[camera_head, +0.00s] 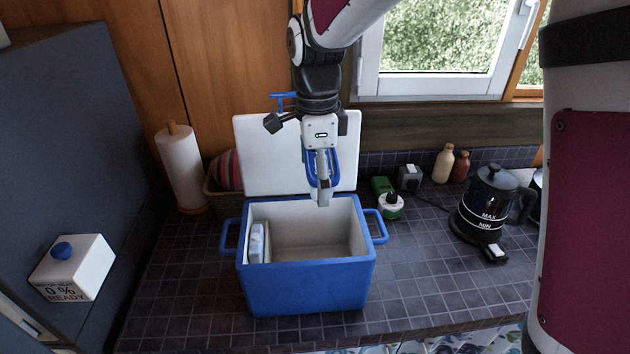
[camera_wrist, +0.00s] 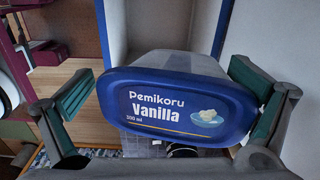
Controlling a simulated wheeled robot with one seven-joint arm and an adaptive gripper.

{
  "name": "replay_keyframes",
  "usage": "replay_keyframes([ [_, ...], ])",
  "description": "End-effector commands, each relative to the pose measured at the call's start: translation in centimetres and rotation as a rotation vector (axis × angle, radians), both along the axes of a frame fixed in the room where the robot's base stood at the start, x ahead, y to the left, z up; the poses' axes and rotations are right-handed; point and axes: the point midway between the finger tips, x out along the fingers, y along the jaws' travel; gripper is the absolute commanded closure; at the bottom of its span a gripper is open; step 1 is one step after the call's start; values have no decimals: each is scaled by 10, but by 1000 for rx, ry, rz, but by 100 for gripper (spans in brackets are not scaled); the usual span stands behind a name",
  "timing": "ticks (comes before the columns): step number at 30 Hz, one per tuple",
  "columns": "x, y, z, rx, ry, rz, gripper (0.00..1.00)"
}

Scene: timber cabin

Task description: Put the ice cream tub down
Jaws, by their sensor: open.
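The ice cream tub (camera_wrist: 178,108) shows in the wrist view, with a blue lid printed "Pemikoru Vanilla" facing the camera and a pale body behind it. It lies between the two fingers of my gripper (camera_wrist: 168,95), which are open. The right finger is close to the lid's edge; I cannot tell whether it touches. In the head view my gripper (camera_head: 322,195) points down over the open blue cooler box (camera_head: 308,288), near its back rim.
A pale item (camera_head: 257,243) stands inside the cooler at the left; the rest of its interior looks clear. The white lid (camera_head: 270,150) stands open behind. A paper towel roll (camera_head: 182,168) is left, a black kettle (camera_head: 487,205) right.

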Motion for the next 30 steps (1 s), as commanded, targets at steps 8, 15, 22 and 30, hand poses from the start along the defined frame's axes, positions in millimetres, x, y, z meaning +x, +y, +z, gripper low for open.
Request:
replay_keyframes([
  [8,0,0,2,0,0,0,0],
  [15,0,0,2,0,0,0,42],
  [22,6,-12,-9,-3,46,-9,48],
  [30,6,-49,-36,-2,218,-21,48],
])
